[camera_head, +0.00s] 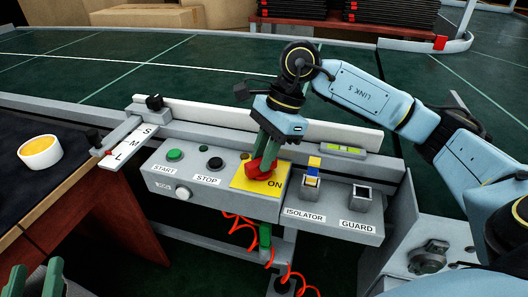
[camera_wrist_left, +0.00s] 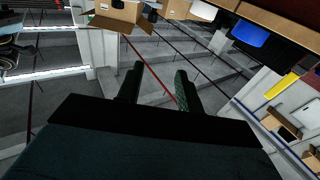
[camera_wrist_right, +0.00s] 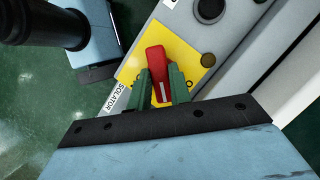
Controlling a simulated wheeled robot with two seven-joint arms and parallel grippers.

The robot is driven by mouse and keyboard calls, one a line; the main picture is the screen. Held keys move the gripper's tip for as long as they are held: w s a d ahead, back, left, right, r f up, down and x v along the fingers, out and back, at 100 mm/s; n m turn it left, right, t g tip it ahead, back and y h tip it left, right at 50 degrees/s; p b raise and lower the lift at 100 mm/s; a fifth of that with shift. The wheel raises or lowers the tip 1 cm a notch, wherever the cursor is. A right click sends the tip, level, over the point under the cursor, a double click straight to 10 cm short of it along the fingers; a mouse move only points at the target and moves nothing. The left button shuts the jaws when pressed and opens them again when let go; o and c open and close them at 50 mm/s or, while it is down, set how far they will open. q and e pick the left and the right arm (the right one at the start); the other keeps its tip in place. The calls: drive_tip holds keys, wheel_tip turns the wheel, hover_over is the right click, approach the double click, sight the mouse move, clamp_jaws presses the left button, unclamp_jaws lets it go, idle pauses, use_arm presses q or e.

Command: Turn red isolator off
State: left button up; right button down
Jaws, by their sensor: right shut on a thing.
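The red isolator (camera_head: 261,171) is a red rotary handle on a yellow plate (camera_head: 244,182) on the grey control box. The word ON shows beside it at the right. My right gripper (camera_head: 267,156) has its green fingers down on the red handle and is shut on it. In the right wrist view the red handle (camera_wrist_right: 155,60) stands between the two fingers (camera_wrist_right: 161,86), over the yellow plate. My left gripper (camera_wrist_left: 158,84) has its fingers apart with nothing between them; in the head view its fingertips (camera_head: 35,280) show at the bottom left.
The box also has a green START button (camera_head: 175,155), a black STOP button (camera_head: 215,163) and a white knob (camera_head: 183,193). ISOLATOR and GUARD sockets (camera_head: 360,192) sit to the right. Red coiled cable (camera_head: 240,228) hangs below.

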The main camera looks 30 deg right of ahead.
drive_tip(key=n+g, duration=0.1)
drive_tip(key=n, duration=0.2)
drive_tip(key=shift+w, duration=0.15)
drive_tip(key=shift+n+g, duration=0.5)
drive_tip(key=shift+n, duration=0.7)
drive_tip(key=shift+w+a+n+g+h, duration=0.1)
drive_tip(key=shift+n+g+h, duration=0.25)
drive_tip(key=shift+n, duration=0.65)
use_arm(q)
drive_tip(key=shift+s+d+r+t+b, duration=0.1)
drive_tip(key=shift+s+r+t+b, duration=0.1)
drive_tip(key=shift+r+t, duration=0.4)
drive_tip(key=shift+s+r+t+b, duration=0.15)
drive_tip(key=shift+r+t, duration=0.15)
drive_tip(key=shift+r, duration=0.45)
use_arm(e)
drive_tip(key=shift+n+h, duration=0.35)
drive_tip(key=shift+n, duration=0.35)
use_arm(q)
drive_tip(key=shift+w, duration=0.1)
use_arm(e)
drive_tip(key=c, duration=1.3)
unclamp_jaws()
use_arm(q)
drive_tip(key=shift+f, duration=0.2)
drive_tip(key=shift+f, duration=0.1)
use_arm(e)
drive_tip(key=shift+r, duration=0.1)
